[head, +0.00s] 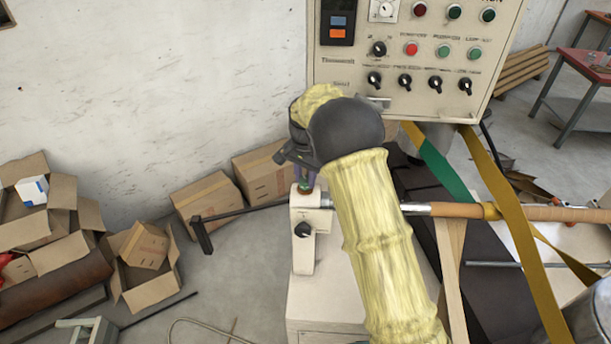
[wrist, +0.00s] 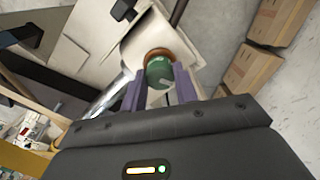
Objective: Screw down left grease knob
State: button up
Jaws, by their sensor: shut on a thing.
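The left grease knob shows in the wrist view as a green cap (wrist: 159,72) with an orange-brown rim at its base. It sits on top of the off-white bearing housing (wrist: 143,38). My gripper (wrist: 160,85) has its two purple fingers on either side of the green cap, shut on it. In the head view my gripper (head: 305,184) points down onto the top of the same white housing (head: 303,244). The knob is mostly hidden there behind the fingers and my wrist.
A control panel (head: 415,50) with knobs and buttons stands behind my arm. A black-handled rod (head: 240,213) sticks out left of the housing. A roller shaft (head: 455,210) runs right. Cardboard boxes (head: 205,200) line the wall. Green and yellow straps (head: 440,160) hang at right.

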aim_at(306, 178)
jog(key=shift+w+r+m, duration=0.1)
jog(key=shift+r+m, duration=0.05)
jog(key=shift+m, duration=0.85)
jog(key=o, duration=1)
jog(key=shift+c, duration=0.2)
notch_tip(306, 178, up, 17)
jog(key=b, duration=0.2)
jog(key=shift+b, duration=0.4)
jog(key=shift+d, duration=0.1)
